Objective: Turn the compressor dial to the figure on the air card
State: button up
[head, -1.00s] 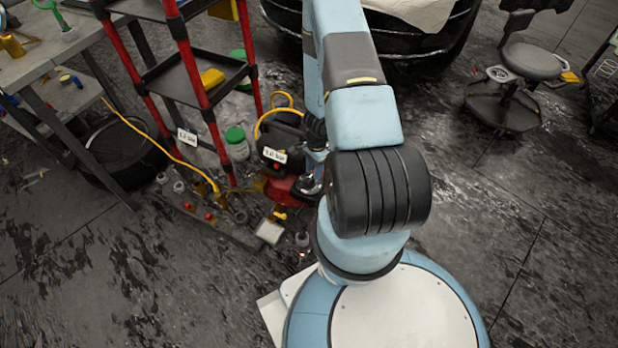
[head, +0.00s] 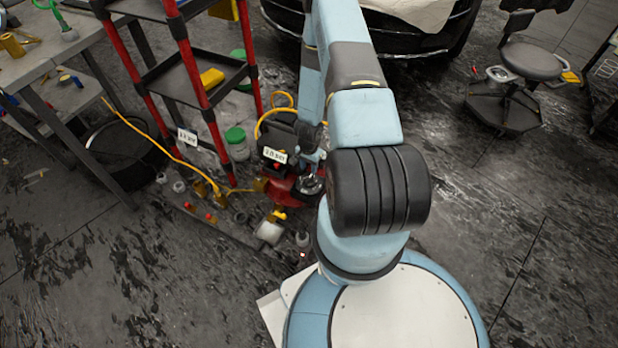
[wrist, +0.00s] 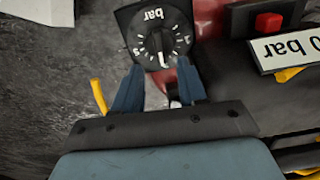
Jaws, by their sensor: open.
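The compressor (head: 282,140) is a dark machine with red parts on the floor, left of my arm. Its round black dial (wrist: 158,42), marked "bar", shows in the wrist view with a white pointer mark toward my fingers. My gripper (wrist: 158,68) is open, its two blue fingertips apart at the dial's near edge; I cannot tell whether they touch it. A white card (head: 187,137) with bar lettering hangs on the red shelf post; its figure is too small to read surely. A white label (head: 274,155) on the compressor ends in "0 bar", upside down in the wrist view (wrist: 287,48).
A red button (wrist: 268,22) sits beside the dial. The red-post shelf (head: 190,75) stands left of the compressor, with a yellow hose (head: 150,132) running past. Small bottles and fittings (head: 210,217) lie in front. A stool (head: 520,62) stands right; open floor lies around.

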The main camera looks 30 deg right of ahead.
aim_at(309, 178)
jog(key=shift+f, duration=3.85)
grip_shut()
